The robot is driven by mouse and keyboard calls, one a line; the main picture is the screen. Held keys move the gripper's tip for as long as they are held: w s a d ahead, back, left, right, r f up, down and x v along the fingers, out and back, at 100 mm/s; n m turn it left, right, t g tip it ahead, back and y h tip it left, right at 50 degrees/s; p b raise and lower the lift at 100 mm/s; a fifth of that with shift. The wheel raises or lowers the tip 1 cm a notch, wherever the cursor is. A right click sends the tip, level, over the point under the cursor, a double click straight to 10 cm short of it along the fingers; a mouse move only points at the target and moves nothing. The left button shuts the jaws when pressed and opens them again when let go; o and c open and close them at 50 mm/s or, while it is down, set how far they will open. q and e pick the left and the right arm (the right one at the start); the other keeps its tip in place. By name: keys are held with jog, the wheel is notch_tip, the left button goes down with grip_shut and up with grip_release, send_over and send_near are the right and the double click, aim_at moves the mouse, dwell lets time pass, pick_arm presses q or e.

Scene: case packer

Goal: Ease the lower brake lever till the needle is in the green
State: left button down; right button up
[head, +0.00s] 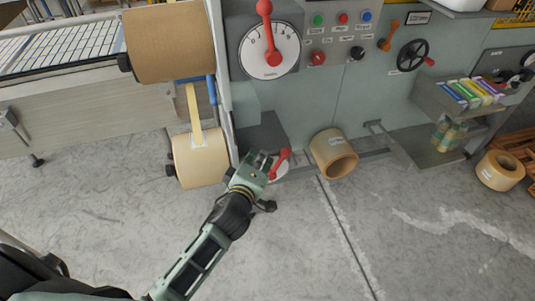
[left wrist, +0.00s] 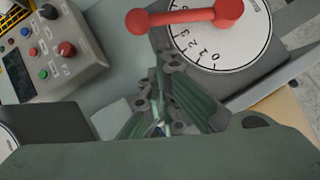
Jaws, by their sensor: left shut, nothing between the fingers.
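The lower brake lever (head: 280,160) is red and sits on a round white dial low on the machine, partly hidden behind my left gripper. In the left wrist view the red lever (left wrist: 185,17) lies across the top, over the numbered dial (left wrist: 235,48). My left gripper (head: 264,165) is shut and empty, just left of the lever. In the left wrist view its fingertips (left wrist: 158,62) are close below the lever's knob end; I cannot tell whether they touch. Round gauges (head: 515,76) show at the right, too small to read a needle. My right gripper is out of view.
An upper dial (head: 285,54) carries a similar red lever (head: 267,30) pointing up. Brown tape rolls hang at the left (head: 170,40), (head: 200,160). A loose roll (head: 335,154) lies right of the lower dial. A shelf (head: 425,100) juts out further right.

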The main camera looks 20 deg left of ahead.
aim_at(279, 163)
pick_arm(q)
jog(key=shift+w+d+f, duration=0.5)
jog(key=shift+w+d, duration=0.25)
jog(key=shift+d, duration=0.05)
jog(key=shift+w+d+f+b, duration=0.2)
jog(key=shift+w+d+b, duration=0.05)
jog(key=shift+d+b, duration=0.15)
jog(key=shift+w+d, duration=0.2)
jog(key=shift+d, duration=0.05)
jog(key=shift+r, duration=0.1)
